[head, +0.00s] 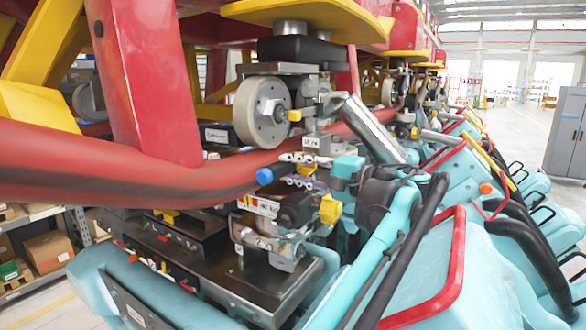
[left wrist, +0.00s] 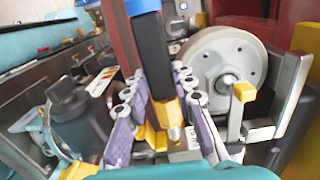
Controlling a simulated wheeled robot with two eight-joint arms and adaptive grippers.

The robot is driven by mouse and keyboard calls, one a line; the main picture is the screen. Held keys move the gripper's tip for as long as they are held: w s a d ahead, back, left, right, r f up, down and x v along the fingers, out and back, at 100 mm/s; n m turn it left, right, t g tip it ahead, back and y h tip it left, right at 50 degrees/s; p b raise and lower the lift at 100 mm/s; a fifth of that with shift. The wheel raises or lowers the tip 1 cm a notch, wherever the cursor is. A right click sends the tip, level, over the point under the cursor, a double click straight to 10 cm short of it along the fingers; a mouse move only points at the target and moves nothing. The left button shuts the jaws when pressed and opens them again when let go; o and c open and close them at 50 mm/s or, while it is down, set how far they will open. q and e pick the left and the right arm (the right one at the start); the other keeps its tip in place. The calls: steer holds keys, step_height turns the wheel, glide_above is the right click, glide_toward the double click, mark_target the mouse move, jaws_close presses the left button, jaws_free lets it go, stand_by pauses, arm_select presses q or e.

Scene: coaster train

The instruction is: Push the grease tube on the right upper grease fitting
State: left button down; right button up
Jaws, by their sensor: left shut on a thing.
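My left gripper (head: 300,170) is in front of the coaster undercarriage, below the grey wheel (head: 262,112). It also shows in the left wrist view (left wrist: 160,80), its purple-padded fingers shut on the grease tube (left wrist: 147,58). The tube is black with a blue band and a gold nozzle with a silvery end. In the head view only the tube's blue end (head: 264,176) shows clearly, sticking out left of the fingers. In the wrist view the nozzle is beside the wheel (left wrist: 222,72). I cannot make out the right upper grease fitting or tell whether the nozzle touches it. My right gripper is not in view.
A thick red rail (head: 120,170) runs across behind the tube. A yellow-tipped lever (left wrist: 243,92) stands close to the right finger in the wrist view. Teal car bodies (head: 480,270) fill the right. Shelves with boxes (head: 48,250) stand at lower left.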

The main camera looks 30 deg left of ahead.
mark_target(275, 175)
arm_select(q)
steer(key=shift+w+d+p, duration=0.1)
steer(key=shift+w+p, duration=0.45)
steer(key=shift+w, duration=0.3)
stand_by(1.4)
steer(key=shift+r, duration=0.1)
stand_by(1.0)
steer(key=shift+s, duration=0.2)
stand_by(0.4)
steer(key=shift+s, duration=0.45)
steer(key=shift+s+a+b, duration=0.15)
steer(key=shift+s+b, duration=0.25)
steer(key=shift+s, duration=1.1)
steer(key=shift+s+a+b, duration=0.15)
steer(key=shift+s+b, duration=0.2)
steer(key=shift+s, duration=1.15)
